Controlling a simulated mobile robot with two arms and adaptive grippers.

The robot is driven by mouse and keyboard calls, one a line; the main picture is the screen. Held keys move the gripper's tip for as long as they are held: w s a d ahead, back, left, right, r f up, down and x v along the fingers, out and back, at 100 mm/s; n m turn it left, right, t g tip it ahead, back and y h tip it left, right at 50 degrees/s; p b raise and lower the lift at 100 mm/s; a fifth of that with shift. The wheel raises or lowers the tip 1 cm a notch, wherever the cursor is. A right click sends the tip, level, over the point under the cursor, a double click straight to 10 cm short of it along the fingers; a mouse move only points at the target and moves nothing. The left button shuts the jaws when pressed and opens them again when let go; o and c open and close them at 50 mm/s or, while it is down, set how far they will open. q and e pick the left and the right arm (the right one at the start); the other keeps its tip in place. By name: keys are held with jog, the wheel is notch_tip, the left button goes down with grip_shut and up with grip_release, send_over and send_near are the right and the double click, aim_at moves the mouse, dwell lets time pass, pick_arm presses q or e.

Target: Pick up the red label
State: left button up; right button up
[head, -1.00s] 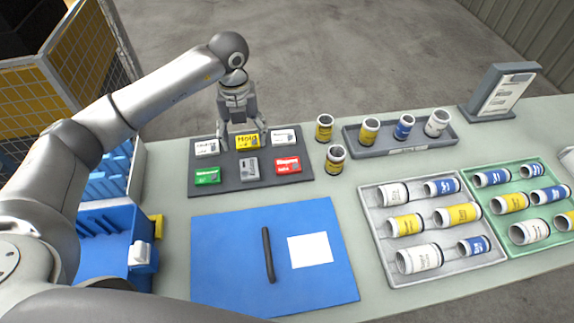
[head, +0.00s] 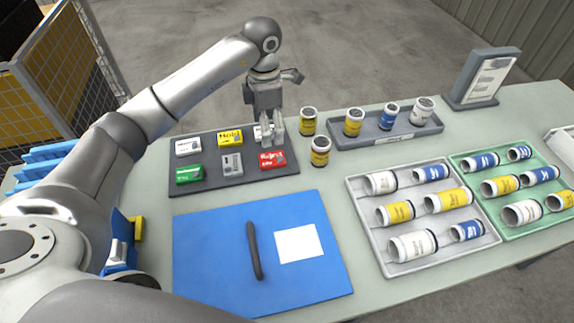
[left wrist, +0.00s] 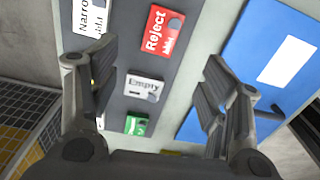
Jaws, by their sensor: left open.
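The red label (head: 271,159), a small block reading "Reject", lies in the front right place of the dark label tray (head: 208,184). In the left wrist view the red label (left wrist: 162,32) shows ahead of and between the fingers, apart from both. My left gripper (head: 271,138) is just behind the red label in the head view, over the white label at the back right, which it partly covers. In the left wrist view my left gripper (left wrist: 158,85) has its fingers wide apart with nothing between them. My right gripper is not in view.
On the tray are also a yellow label (head: 230,138), a grey label (head: 232,165) and a green label (head: 190,173). A blue mat (head: 200,260) with a dark bar lies in front.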

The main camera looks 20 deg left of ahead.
pick_arm(q)
jog(key=m+p, duration=0.1)
send_over(272, 158)
notch_tip(272, 158, down, 6)
jog(key=shift+r, duration=0.1)
jog(key=shift+f, duration=0.3)
notch_tip(272, 158, down, 4)
jog(key=shift+r+p, duration=0.15)
jog(key=shift+p, duration=0.6)
jog(key=shift+f, duration=0.4)
jog(key=shift+c, duration=0.3)
jog(key=c, duration=1)
